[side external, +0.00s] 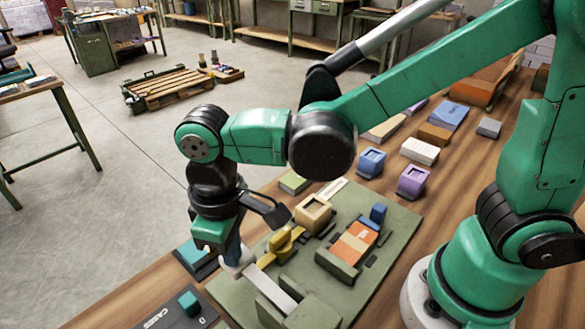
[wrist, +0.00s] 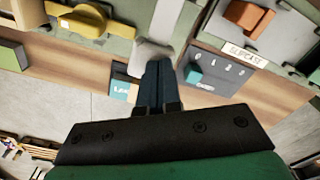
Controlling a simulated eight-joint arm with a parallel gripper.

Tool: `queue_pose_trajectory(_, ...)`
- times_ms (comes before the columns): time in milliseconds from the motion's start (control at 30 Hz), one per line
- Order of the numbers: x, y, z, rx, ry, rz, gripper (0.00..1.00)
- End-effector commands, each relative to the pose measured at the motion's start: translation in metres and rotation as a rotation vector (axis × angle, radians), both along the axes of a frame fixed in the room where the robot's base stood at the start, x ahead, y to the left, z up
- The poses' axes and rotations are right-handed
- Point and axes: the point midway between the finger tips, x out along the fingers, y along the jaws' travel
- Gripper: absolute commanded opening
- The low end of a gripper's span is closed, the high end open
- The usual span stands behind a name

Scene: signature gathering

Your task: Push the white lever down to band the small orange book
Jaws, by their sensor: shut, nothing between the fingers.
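The white lever (side external: 272,286) slants across the green board, with its pale rounded end towards the floor side of the bench. That end (wrist: 150,54) also shows in the wrist view, just beyond my fingertips. My gripper (side external: 234,262) is shut and empty, pointing down at the lever's end. Its dark fingers (wrist: 158,72) overlap the lever end in the picture, and I cannot tell whether they touch it.
A yellow clamp (side external: 285,240) and a tan box (side external: 313,213) stand on the green board (side external: 230,300). A dark panel with a teal knob (side external: 189,303) sits at the front. Purple (side external: 413,181) and blue (side external: 371,162) boxes and several blocks occupy the bench beyond.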

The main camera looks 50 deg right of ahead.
Motion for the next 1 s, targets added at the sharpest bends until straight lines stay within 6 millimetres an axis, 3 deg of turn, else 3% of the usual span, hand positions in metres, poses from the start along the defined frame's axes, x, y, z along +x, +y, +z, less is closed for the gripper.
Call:
queue_pose_trajectory(600,0.0,0.0,0.052,0.0,0.0,0.0,0.0)
queue_pose_trajectory(1000,0.0,-0.001,0.056,0.002,-0.003,-0.004,0.0)
